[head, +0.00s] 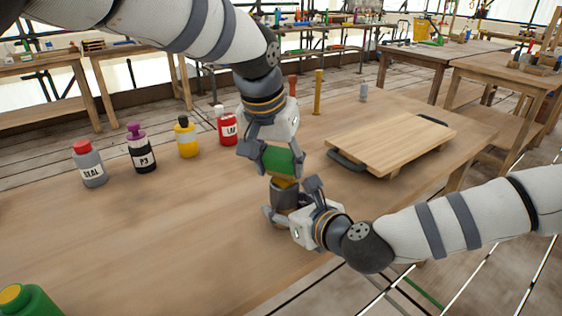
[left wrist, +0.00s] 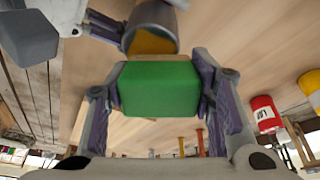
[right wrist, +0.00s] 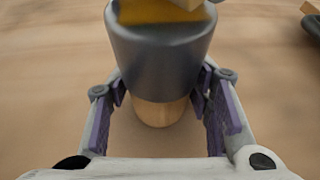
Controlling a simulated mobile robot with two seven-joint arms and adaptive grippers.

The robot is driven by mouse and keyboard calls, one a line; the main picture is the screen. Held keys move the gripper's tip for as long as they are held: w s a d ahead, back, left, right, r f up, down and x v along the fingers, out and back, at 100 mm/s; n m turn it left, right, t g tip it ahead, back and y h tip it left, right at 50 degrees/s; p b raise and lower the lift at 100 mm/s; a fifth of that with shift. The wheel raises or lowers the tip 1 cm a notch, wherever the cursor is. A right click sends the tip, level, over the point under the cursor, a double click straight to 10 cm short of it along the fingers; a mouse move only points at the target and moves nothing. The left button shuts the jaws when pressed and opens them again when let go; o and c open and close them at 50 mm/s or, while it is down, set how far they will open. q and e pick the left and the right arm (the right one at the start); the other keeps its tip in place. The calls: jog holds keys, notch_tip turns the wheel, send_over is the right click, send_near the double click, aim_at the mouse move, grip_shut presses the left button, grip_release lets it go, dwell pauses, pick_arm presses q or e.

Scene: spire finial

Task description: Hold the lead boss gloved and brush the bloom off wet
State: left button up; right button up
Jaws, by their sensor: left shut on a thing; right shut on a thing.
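My left gripper (head: 277,155) is shut on a green block (head: 284,160), which looks like the brush's back; the block fills the middle of the left wrist view (left wrist: 158,88). Directly below it stands a dark grey, rounded cylinder (head: 286,198), apparently the lead boss, with a yellow top. In the right wrist view the grey boss (right wrist: 160,60) sits above a tan round lower part (right wrist: 158,112). My right gripper (head: 290,202) is shut on the boss from the side, low over the table. I cannot tell whether the brush touches the yellow top.
On the table (head: 150,225) stand a grey SEAL bottle (head: 90,168), a black P3 bottle (head: 142,155), a yellow bottle (head: 187,140) and a red bottle (head: 227,128). A wooden board (head: 390,142) lies right. A green container (head: 28,302) is front left. The front middle is clear.

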pick_arm(q)
jog(key=shift+s+d, duration=0.6)
jog(key=shift+d, duration=0.05)
jog(key=shift+w+a, duration=0.75)
jog(key=shift+a, duration=0.05)
jog(key=shift+s+d, duration=0.4)
jog(key=a+r, duration=0.5)
jog(key=r, duration=0.2)
pick_arm(e)
jog(key=o, duration=1.3)
jog(key=shift+o, duration=0.2)
